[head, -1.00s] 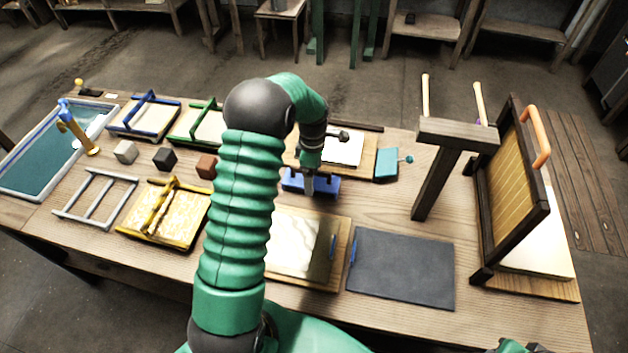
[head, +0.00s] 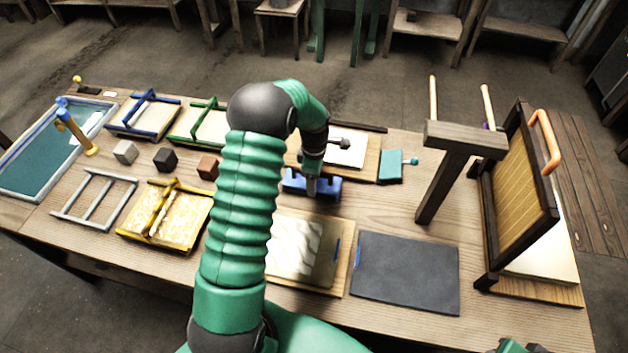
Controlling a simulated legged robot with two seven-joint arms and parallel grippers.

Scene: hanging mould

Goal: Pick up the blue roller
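A low blue piece with notches in its top (head: 330,187) lies on the table near the middle. It is partly hidden, and I cannot tell whether it is the blue roller itself or a rest for it. My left gripper (head: 311,186) points down right at this blue piece. The gripper is small and seen from behind, so its fingers and anything between them are unclear. My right gripper is out of view; only a bit of green arm shows at the bottom right edge.
A dark wooden T-shaped stand (head: 440,175) and an upright framed screen (head: 520,190) with an orange handle rise on the right. A dark slab (head: 405,273) lies in front.

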